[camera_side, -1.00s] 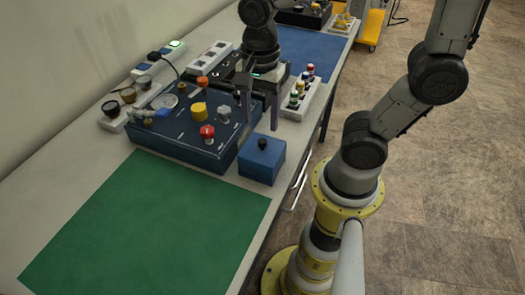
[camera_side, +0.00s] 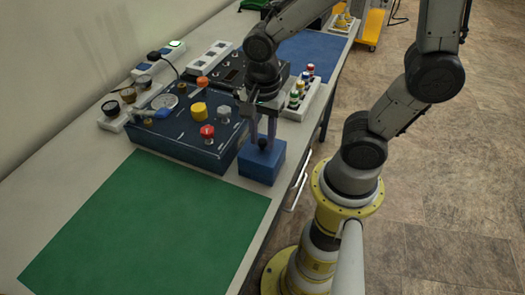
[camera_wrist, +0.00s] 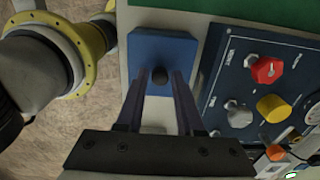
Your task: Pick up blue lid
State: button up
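The blue lid (camera_side: 270,157) tops a blue box at the table's right edge, beside the dark blue control panel. It has a black round knob (camera_wrist: 159,75) in its middle. In the wrist view the lid (camera_wrist: 178,50) lies flat beyond my fingers. My gripper (camera_side: 262,142) is above the lid, pointing down, with its fingers to either side of the knob. In the wrist view my gripper (camera_wrist: 160,77) shows its two fingers apart, with the knob between their tips. I see gaps beside the knob, so it looks unheld.
The dark blue panel (camera_side: 165,144) with knobs and a gauge stands close to the left of the box. A white strip with coloured buttons (camera_side: 298,98) is behind. A green mat (camera_side: 140,225) lies clear in front.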

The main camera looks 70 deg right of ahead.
grip_shut()
dwell(1.1)
